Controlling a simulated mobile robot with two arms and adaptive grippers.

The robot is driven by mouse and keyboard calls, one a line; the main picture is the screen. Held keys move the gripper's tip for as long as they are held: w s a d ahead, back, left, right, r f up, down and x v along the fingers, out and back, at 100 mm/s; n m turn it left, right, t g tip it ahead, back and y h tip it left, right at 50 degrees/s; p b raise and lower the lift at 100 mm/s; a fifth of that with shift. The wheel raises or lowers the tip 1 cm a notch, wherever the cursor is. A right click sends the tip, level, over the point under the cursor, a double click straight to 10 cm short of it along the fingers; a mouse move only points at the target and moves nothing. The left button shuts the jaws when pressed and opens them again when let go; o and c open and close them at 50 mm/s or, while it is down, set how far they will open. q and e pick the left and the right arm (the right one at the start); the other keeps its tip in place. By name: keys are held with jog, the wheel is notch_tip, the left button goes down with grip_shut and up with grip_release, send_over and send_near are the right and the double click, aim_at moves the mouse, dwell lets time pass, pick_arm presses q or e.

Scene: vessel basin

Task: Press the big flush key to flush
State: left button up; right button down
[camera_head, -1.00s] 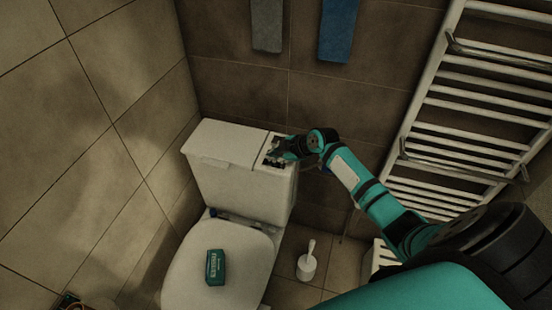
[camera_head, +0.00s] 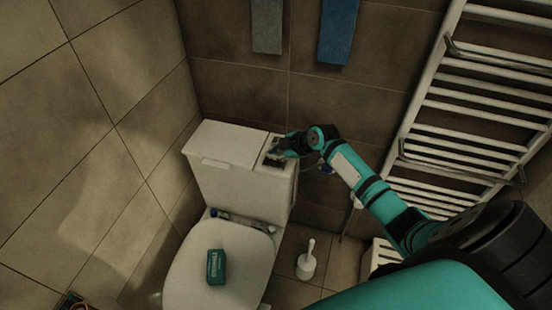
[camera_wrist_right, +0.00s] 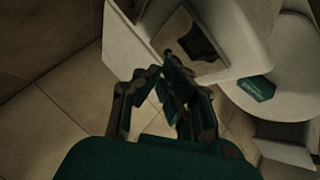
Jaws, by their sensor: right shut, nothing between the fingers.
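The white toilet cistern (camera_head: 238,183) stands against the tiled wall, with a dark flush-key panel (camera_head: 273,163) at the right end of its top. In the head view my right gripper (camera_head: 274,157) is over this panel, shut and empty, with its fingers pointing at it. In the right wrist view the gripper (camera_wrist_right: 165,78) is close to the dark panel (camera_wrist_right: 192,36). The big key cannot be told apart from the rest of the panel, and contact cannot be made out. My left gripper is out of view.
A green box (camera_head: 216,267) lies on the closed toilet lid (camera_head: 240,262). A toilet brush (camera_head: 307,262) stands on the floor to the right. A white towel rail (camera_head: 450,130) is at the right, and grey and blue towels (camera_head: 340,30) hang above the cistern.

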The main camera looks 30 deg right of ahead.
aim_at(275, 161)
jog(key=shift+r+p, duration=1.9)
jog(key=shift+r, duration=0.7)
jog(key=shift+f, duration=0.1)
